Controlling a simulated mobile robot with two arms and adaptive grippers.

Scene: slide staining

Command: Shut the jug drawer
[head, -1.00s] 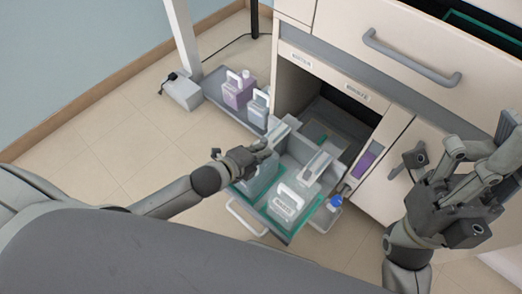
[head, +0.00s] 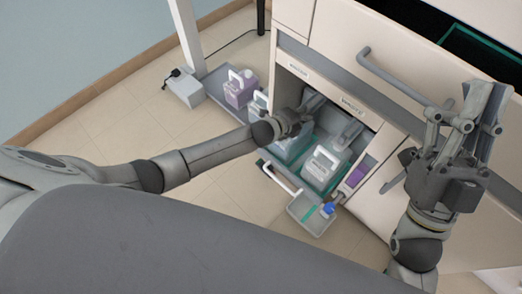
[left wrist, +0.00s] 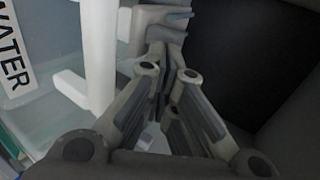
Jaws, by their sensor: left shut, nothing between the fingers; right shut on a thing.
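The jug drawer, with teal lower walls and a pale bar handle (head: 283,181), is low in the cabinet and still stands partly out. A white jug (head: 324,166) stands at its front right, with another pale jug (head: 290,147) to the left, partly behind my gripper. My left gripper (head: 302,112) is shut and empty, over the drawer at the cabinet opening. In the left wrist view its fingers (left wrist: 167,62) are together beside a jug labelled WATER (left wrist: 22,55). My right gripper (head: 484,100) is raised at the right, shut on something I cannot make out.
A small grey tray (head: 312,216) with a blue-capped item lies below the drawer front. A floor tray left of the cabinet holds a purple jug (head: 240,90). The upper drawer's grey handle (head: 400,80) is near my right gripper.

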